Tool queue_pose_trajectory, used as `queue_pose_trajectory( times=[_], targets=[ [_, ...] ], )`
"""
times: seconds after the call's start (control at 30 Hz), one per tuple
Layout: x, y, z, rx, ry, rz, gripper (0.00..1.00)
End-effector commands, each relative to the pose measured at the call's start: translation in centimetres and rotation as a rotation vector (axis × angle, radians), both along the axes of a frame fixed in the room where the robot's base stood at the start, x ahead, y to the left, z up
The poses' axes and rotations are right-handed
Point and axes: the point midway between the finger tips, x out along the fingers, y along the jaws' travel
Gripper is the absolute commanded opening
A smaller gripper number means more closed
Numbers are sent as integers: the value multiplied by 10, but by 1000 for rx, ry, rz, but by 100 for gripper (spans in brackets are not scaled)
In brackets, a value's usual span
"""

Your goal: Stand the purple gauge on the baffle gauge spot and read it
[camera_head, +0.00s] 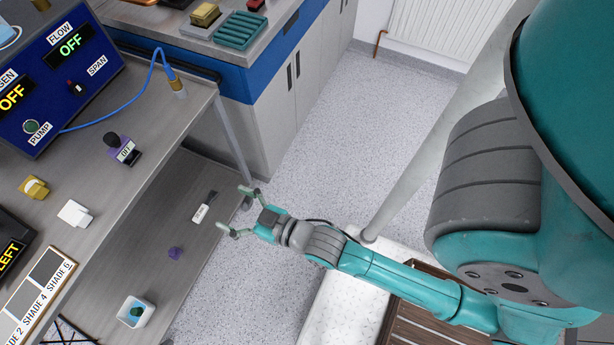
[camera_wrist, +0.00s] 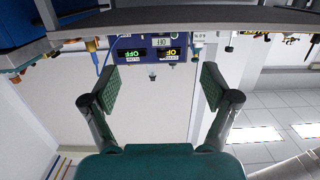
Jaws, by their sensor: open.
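A purple gauge (camera_head: 121,147) with a dark knob and a small pale display stands on the grey bench at the left in the head view. Its display is too small to read surely. My gripper (camera_head: 234,209) is open and empty, out to the right of the bench edge and apart from the gauge. In the wrist view my gripper (camera_wrist: 160,88) shows its two green pads wide apart with nothing between them. I cannot make out a baffle gauge spot in either view.
A blue control panel (camera_head: 55,80) with OFF displays stands on the bench (camera_head: 95,190), with a blue cable, a brass block (camera_head: 34,187) and a white block (camera_head: 75,213). A lower shelf (camera_head: 160,215) holds a small purple item (camera_head: 175,253) and a white tub (camera_head: 136,311). Speckled floor (camera_head: 330,130) is clear.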

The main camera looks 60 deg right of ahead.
Motion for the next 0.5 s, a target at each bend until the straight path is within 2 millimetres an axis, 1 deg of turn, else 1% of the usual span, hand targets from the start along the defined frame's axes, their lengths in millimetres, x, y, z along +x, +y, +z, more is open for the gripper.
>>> queue_pose_trajectory(
  times=[0.03,0.1,0.27,0.3,0.37,0.4,0.5],
  targets=[
    [-23,0,-4,0,19,0,86],
    [-49,0,-4,0,35,0,86],
    [-106,0,0,0,71,0,86],
    [-120,0,2,0,81,0,86],
    [-140,0,7,0,93,0,86],
    [-153,0,10,0,104,0,86],
    [-182,0,20,0,124,0,86]
  ],
)
